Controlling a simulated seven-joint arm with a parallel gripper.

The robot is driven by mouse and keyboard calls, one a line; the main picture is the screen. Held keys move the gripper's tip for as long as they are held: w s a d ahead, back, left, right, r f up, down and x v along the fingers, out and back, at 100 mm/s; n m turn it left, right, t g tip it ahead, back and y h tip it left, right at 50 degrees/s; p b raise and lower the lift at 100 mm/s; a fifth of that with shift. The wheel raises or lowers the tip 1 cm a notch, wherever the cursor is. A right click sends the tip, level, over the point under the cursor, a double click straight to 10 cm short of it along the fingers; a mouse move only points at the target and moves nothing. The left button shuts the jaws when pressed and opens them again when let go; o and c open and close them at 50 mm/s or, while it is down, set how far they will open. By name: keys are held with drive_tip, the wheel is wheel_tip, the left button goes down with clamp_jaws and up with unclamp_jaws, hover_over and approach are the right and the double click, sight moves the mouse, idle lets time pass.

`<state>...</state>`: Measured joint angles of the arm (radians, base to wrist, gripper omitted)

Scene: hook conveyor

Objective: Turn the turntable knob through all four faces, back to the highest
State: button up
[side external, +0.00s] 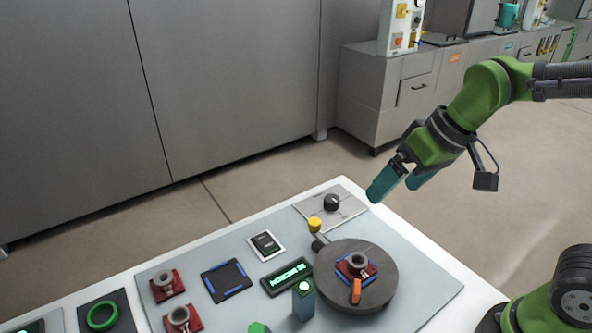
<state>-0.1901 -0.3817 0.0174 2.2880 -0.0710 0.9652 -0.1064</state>
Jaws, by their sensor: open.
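The round grey turntable (378,293) stands at the right of the work panel. A red part with a grey ring (358,261) and an orange piece (356,291) are on top of it. A black knob (331,203) sits on a light plate behind the turntable. A yellow knob (315,224) stands at the turntable's back left, by a short dark piece. I cannot tell which is the turntable knob. My gripper (394,190), with teal fingers, is open and empty. It is in the air to the right of the black knob, touching nothing visible.
A lit green display (287,277) and a small post with a glowing top (303,300) stand left of the turntable. Red parts with grey rings (168,285), a dark blue-edged tray (226,280) and a green ring (102,316) lie further left. The panel's right corner is clear.

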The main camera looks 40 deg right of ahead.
drive_tip(key=s+d+m+t, duration=0.1)
drive_tip(key=s+d, duration=0.1)
drive_tip(key=s+d+r+m+t, duration=0.1)
drive_tip(key=s+d+m, duration=0.1)
drive_tip(key=d, duration=0.1)
drive_tip(key=shift+s+r+m, duration=0.15)
drive_tip(key=shift+s+m, duration=0.15)
drive_tip(key=shift+c, duration=0.5)
drive_tip(key=shift+d+t, duration=0.15)
drive_tip(key=shift+t, duration=0.25)
drive_tip(key=shift+c, duration=1.1)
drive_tip(key=shift+w+f+g, duration=0.3)
drive_tip(key=shift+w, duration=0.2)
drive_tip(key=shift+w+f+g, duration=0.25)
drive_tip(key=shift+w+g, duration=0.05)
drive_tip(key=shift+w, duration=0.2)
drive_tip(key=shift+c, duration=1.1)
drive_tip(key=n+g+h, duration=0.2)
drive_tip(key=n+g, duration=0.4)
drive_tip(key=n, duration=0.7)
hover_over(331, 198)
wheel_tip(331, 198, down, 4)
wheel_tip(331, 198, down, 16)
drive_tip(key=shift+s+f, duration=0.1)
drive_tip(key=shift+f, duration=0.15)
drive_tip(key=c, duration=1.1)
